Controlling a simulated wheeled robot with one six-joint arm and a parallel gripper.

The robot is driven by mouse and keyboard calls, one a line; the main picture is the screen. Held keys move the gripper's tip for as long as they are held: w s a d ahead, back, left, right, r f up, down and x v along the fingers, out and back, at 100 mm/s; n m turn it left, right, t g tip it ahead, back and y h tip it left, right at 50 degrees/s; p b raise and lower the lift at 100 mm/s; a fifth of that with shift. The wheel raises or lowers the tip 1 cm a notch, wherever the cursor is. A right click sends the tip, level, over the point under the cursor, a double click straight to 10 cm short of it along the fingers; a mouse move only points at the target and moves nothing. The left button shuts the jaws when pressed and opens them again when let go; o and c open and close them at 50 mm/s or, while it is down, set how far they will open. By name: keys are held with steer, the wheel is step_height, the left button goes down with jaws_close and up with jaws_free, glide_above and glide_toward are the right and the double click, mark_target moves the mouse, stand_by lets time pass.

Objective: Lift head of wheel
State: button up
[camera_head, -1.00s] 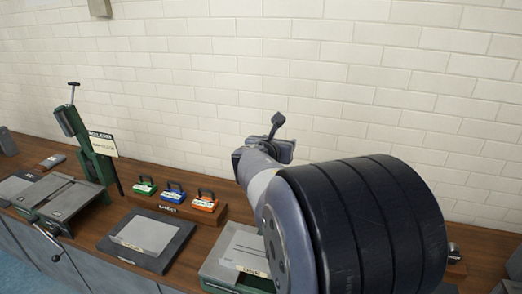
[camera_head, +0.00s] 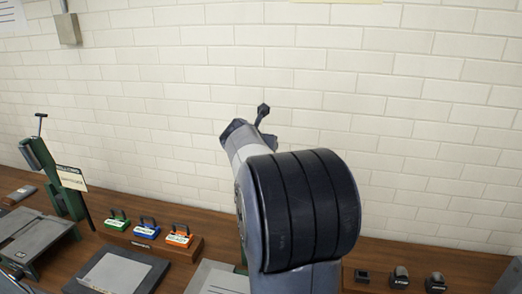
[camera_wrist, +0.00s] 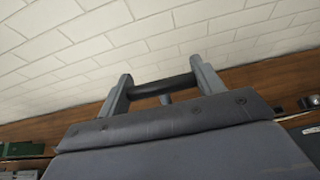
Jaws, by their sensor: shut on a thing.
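My gripper (camera_head: 240,132) is raised against the white brick wall, beyond the thick dark part of my arm. It is shut on a dark bar (camera_wrist: 162,86), which lies across between the two grey fingers in the wrist view. In the head view a dark knobbed piece (camera_head: 263,110) sticks up beside the gripper. It looks like part of the held thing. The rest of it is hidden, and I cannot tell if it is the head of the wheel.
On the wooden bench stand a green machine with a T-handle (camera_head: 57,190), green (camera_head: 117,221), blue (camera_head: 145,223) and orange (camera_head: 178,236) handled blocks, a grey plate (camera_head: 115,272) and small dark pieces (camera_head: 400,278).

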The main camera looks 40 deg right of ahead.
steer(key=shift+g+y, duration=0.6)
steer(key=shift+y, duration=0.2)
steer(key=shift+w+d+f, duration=0.1)
steer(key=shift+w+d, duration=0.75)
steer(key=shift+d, duration=0.25)
steer(key=shift+w+d+f, duration=0.1)
steer(key=shift+w+d, duration=0.7)
steer(key=shift+d, duration=0.25)
steer(key=o, duration=1.4)
steer(key=shift+w+d, duration=0.1)
steer(key=shift+r, duration=0.1)
steer(key=b+v, duration=0.2)
steer(key=v, duration=0.8)
steer(key=shift+s+a+r, duration=0.15)
steer(key=shift+s+a, duration=0.1)
steer(key=shift+a, duration=0.05)
